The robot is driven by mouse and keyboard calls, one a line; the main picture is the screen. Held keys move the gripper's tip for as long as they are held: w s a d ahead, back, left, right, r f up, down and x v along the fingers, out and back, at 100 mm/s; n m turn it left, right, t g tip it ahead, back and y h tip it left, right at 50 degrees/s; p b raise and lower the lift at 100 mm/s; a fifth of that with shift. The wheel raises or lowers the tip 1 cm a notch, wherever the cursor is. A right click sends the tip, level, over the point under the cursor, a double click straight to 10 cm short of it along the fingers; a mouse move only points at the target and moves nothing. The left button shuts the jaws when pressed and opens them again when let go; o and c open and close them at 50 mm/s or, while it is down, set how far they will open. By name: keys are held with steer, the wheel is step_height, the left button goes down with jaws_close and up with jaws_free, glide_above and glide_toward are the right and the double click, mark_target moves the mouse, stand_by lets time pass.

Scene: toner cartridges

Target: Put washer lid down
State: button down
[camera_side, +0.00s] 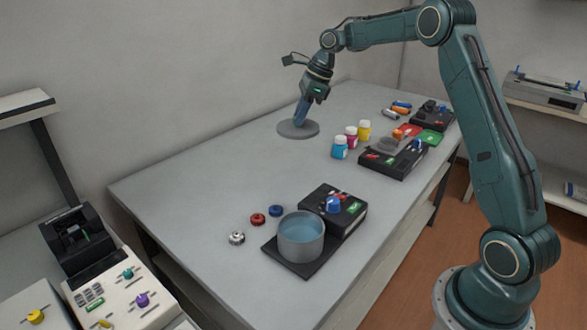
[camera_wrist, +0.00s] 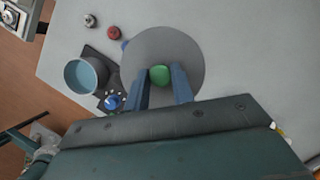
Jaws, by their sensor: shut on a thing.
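The washer lid is a flat grey disc (camera_side: 298,129) with a green knob (camera_wrist: 159,75). It appears level over the far left part of the table in the side view, and the disc fills the upper middle of the wrist view (camera_wrist: 180,42). My gripper (camera_side: 301,115) is above the disc, its two blue fingers (camera_wrist: 160,84) shut on the green knob. I cannot tell whether the disc touches the table. The washer, a grey round tub with blue liquid (camera_side: 301,237), stands open on a black base at the front; the tub also shows at left in the wrist view (camera_wrist: 86,75).
A black device (camera_side: 395,158) and a green piece (camera_side: 428,137) are farther right. A black control box (camera_side: 334,209) adjoins the tub. Small red and blue parts (camera_side: 258,219) lie left of it. Mid-table is clear.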

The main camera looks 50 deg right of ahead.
steer(key=shift+f, duration=0.1)
step_height(320, 180, down, 20)
steer(key=shift+r, duration=0.1)
stand_by(0.9)
steer(key=c, duration=1.2)
jaws_free()
steer(key=v, duration=1.2)
steer(key=shift+a, duration=0.1)
